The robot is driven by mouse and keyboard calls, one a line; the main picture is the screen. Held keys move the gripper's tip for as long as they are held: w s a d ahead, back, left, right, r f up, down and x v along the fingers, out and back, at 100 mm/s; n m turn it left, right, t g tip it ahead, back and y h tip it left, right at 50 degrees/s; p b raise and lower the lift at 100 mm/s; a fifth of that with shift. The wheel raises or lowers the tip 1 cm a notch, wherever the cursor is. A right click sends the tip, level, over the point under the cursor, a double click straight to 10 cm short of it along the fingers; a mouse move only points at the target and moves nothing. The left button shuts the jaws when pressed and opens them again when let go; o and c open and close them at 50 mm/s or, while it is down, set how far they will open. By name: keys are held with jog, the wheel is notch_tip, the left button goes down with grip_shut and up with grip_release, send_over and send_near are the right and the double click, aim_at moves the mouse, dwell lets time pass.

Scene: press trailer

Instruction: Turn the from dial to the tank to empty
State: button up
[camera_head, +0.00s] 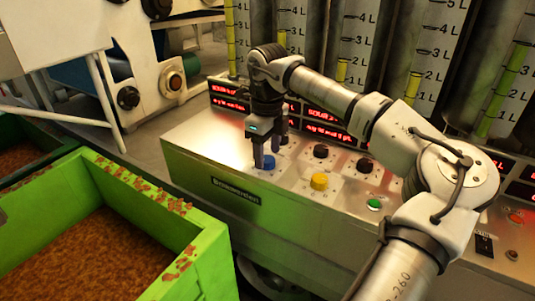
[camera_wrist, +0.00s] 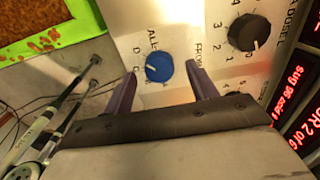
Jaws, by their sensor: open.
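A blue dial (camera_wrist: 158,67) sits on a pale label plate with the word FROM beside it, and ALL, D and C around it in the wrist view. A white pointer mark on it faces left, towards the C side. It also shows in the head view (camera_head: 265,162), at the left of the metal control panel (camera_head: 215,150). My gripper (camera_head: 266,150) points down over the blue dial. In the wrist view its fingers (camera_wrist: 163,84) stand open on both sides of the dial, apart from it. Some lettering is hidden by the fingers.
A black dial (camera_wrist: 249,32) with numbers is close by. A yellow knob (camera_head: 319,182), a green button (camera_head: 374,204) and several black knobs share the panel. Tanks with litre scales (camera_head: 353,45) stand behind red displays (camera_head: 325,132). A green crate (camera_head: 205,255) is at left.

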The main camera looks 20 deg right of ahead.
aim_at(268, 159)
notch_tip(268, 159, up, 12)
jog(key=shift+r, duration=0.25)
dwell(0.4)
